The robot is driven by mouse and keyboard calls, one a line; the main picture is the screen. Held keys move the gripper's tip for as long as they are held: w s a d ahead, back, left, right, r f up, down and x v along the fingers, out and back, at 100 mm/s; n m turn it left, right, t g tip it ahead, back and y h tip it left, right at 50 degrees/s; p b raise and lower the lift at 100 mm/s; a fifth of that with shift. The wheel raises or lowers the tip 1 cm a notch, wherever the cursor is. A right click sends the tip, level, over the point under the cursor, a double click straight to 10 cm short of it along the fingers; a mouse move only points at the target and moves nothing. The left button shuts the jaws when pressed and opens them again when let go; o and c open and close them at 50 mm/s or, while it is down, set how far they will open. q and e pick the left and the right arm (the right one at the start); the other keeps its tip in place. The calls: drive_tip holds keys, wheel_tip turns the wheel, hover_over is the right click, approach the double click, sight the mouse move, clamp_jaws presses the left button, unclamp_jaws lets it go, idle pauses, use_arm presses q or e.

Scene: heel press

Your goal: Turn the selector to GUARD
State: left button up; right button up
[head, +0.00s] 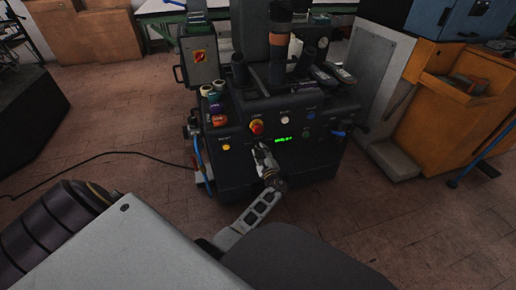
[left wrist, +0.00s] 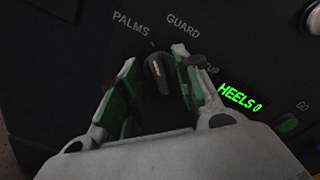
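The selector (left wrist: 158,72) is a small dark knob on the black front panel, seen in the left wrist view. The words PALMS (left wrist: 131,23) and GUARD (left wrist: 183,27) stand above it, and a third label ending in UP is partly hidden by a finger. The knob's long axis leans up and slightly left, towards the gap between PALMS and GUARD; its exact setting is hard to tell. My left gripper (left wrist: 158,75) is open, one finger on each side of the knob, with gaps showing. In the head view the left gripper (head: 263,152) is at the panel and hides the selector. My right gripper is out of view.
A green display (left wrist: 240,97) reading HEELS 0 is right of the selector, with a green button (left wrist: 288,123) beyond.

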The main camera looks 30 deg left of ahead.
use_arm(q)
drive_tip(key=shift+w+a, duration=0.25)
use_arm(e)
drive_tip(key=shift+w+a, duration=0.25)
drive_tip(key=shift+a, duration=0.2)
use_arm(q)
clamp_jaws()
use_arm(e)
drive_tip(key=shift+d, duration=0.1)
